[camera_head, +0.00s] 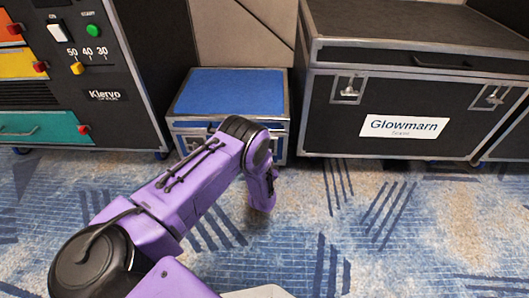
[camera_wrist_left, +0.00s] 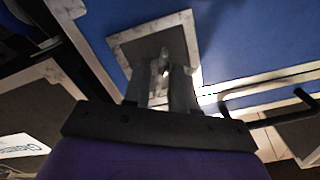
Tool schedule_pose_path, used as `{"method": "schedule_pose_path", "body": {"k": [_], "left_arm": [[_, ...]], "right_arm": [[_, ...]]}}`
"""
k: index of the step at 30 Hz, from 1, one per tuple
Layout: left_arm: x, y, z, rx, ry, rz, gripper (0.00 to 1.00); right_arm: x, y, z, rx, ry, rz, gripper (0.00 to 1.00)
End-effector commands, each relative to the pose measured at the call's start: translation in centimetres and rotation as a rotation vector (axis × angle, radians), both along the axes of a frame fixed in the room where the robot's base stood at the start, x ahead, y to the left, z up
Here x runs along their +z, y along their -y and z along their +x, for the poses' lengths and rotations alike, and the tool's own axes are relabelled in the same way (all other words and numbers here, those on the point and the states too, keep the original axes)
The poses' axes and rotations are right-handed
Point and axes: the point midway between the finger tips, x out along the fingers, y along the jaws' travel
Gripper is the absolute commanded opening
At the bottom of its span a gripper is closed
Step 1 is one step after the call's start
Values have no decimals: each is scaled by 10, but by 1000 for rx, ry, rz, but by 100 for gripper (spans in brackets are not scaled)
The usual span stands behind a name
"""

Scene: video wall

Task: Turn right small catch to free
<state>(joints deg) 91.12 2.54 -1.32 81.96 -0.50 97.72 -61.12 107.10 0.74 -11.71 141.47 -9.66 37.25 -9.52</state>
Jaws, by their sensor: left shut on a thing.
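The small blue case (camera_head: 228,92) with pale metal edges stands on the carpet between two larger units. My purple left arm reaches over its front, and its wrist hides the right part of the front, including the right small catch. In the left wrist view, a square grey plate (camera_wrist_left: 122,42) is set on the blue panel. My left gripper (camera_wrist_left: 165,76) is at this plate, its fingers close together and shut on the small catch (camera_wrist_left: 165,58), which is mostly hidden between them. The catch's turn angle cannot be told. My right gripper is not in view.
A black Glowmarn case (camera_head: 330,120) with two front latches stands close on the right. A dark Klervo console (camera_head: 105,120) with coloured drawers stands on the left. A dark bar handle (camera_wrist_left: 268,97) is near the fingers. Patterned carpet (camera_head: 370,225) in front is clear.

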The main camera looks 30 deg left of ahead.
Motion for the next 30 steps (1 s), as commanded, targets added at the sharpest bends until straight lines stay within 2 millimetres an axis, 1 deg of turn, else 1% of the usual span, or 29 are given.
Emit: {"method": "schedule_pose_path", "body": {"k": [1,6,15,21,30], "left_arm": [[0,0,-1,1,18,-35,0],[0,0,-2,1,95,-163,0],[-1,0,-2,2,201,-334,0],[-1,0,-2,2,241,-399,0],[-2,0,-2,2,259,-431,0]], "right_arm": [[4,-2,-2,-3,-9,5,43],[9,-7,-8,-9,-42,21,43],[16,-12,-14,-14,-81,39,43],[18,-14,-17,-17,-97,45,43],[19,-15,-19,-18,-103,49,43]]}}
